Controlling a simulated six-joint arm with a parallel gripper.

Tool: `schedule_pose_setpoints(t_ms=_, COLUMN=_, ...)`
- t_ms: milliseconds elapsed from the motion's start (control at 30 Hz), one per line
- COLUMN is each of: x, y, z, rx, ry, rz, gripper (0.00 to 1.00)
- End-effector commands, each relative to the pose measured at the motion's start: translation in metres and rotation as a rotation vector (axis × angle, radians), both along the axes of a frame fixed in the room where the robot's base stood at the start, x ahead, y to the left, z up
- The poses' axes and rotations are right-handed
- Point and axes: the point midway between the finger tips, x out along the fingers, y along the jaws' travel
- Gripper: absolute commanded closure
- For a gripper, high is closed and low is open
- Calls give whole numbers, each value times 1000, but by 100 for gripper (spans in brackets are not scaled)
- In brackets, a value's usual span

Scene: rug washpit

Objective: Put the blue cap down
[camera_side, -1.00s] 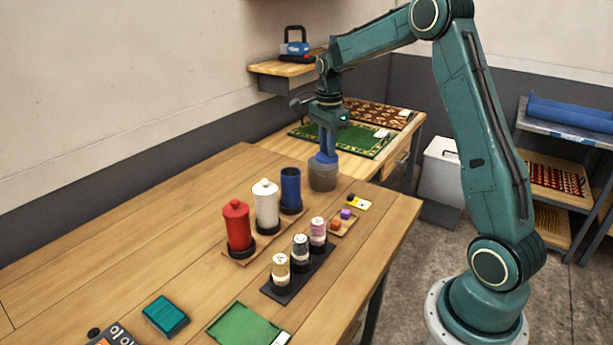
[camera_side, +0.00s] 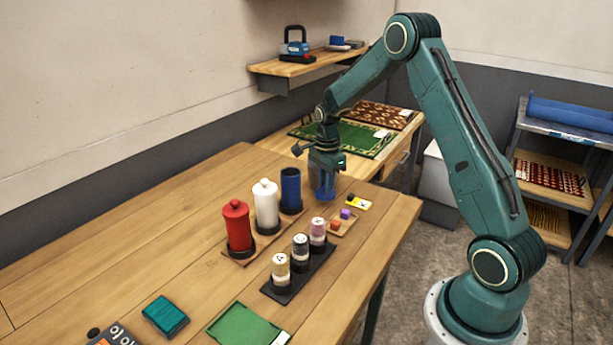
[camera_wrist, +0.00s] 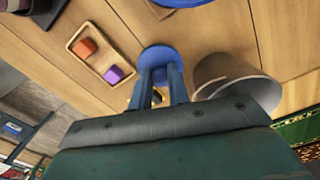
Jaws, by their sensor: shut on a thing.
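The blue cap (camera_wrist: 158,54) is a round disc at my fingertips in the wrist view. My gripper (camera_side: 322,194) is shut on it, pointing down low over the bench; I cannot tell whether the cap touches the wood. A grey cup (camera_wrist: 222,74) stands right beside my fingers in the wrist view; in the side view it is mostly hidden by the gripper. The blue canister (camera_side: 290,190) stands to the left of my gripper with an open top, in a row with a white canister (camera_side: 266,207) and a red canister (camera_side: 238,228), both lidded with knobs.
Several labelled jars stand in a black rack (camera_side: 282,292). The bench's left part is clear. A green rug (camera_side: 360,138) lies behind.

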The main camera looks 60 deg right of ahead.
Motion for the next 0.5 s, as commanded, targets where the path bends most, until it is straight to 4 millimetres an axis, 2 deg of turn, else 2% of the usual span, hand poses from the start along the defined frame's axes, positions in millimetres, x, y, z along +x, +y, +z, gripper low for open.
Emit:
schedule_pose_setpoints(t_ms=300, x=-1, y=0, z=-34, rx=1, ry=3, rz=0, gripper=100)
schedule_pose_setpoints(t_ms=500, x=0, y=0, z=-40, rx=0, ry=1, rz=0, gripper=100)
